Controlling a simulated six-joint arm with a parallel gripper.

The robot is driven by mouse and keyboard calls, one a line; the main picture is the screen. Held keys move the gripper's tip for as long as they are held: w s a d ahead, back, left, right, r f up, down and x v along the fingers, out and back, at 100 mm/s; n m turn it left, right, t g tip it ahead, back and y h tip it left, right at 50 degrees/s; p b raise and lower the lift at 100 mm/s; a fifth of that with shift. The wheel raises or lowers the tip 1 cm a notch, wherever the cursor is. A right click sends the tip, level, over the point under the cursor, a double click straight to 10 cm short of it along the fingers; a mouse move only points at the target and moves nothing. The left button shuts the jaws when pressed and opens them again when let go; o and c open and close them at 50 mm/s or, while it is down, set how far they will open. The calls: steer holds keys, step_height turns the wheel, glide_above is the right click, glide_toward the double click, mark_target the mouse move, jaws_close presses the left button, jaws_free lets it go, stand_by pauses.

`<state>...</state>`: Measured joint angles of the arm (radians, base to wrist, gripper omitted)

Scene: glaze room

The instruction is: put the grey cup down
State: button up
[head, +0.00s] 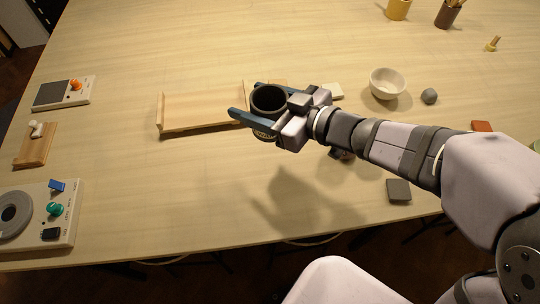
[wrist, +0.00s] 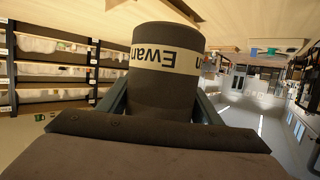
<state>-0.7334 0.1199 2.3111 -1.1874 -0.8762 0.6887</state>
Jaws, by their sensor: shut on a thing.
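The grey cup (head: 268,99) is a dark grey cylinder held upright between the fingers of my gripper (head: 250,112), above the table. In the wrist view the cup (wrist: 165,100) fills the middle, with a pale label band reading "Ewan", upside down in that picture. The fingers lie on both sides of the cup. A shadow of the arm falls on the table (head: 220,210) in front, apart from the gripper.
A wooden tray (head: 203,126) lies behind and left of the cup. A white bowl (head: 387,84) and a grey ball (head: 429,96) stand to the right. A dark grey block (head: 398,190) lies at front right. Devices line the left edge. The front middle is clear.

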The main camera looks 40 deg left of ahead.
step_height(320, 180, down, 2)
steer(key=shift+w+f, duration=0.1)
steer(key=shift+w, duration=0.05)
steer(key=shift+f, duration=5.4)
steer(key=shift+f+b, duration=0.15)
steer(key=shift+b, duration=0.2)
steer(key=o, duration=1.2)
steer(key=shift+o, duration=0.2)
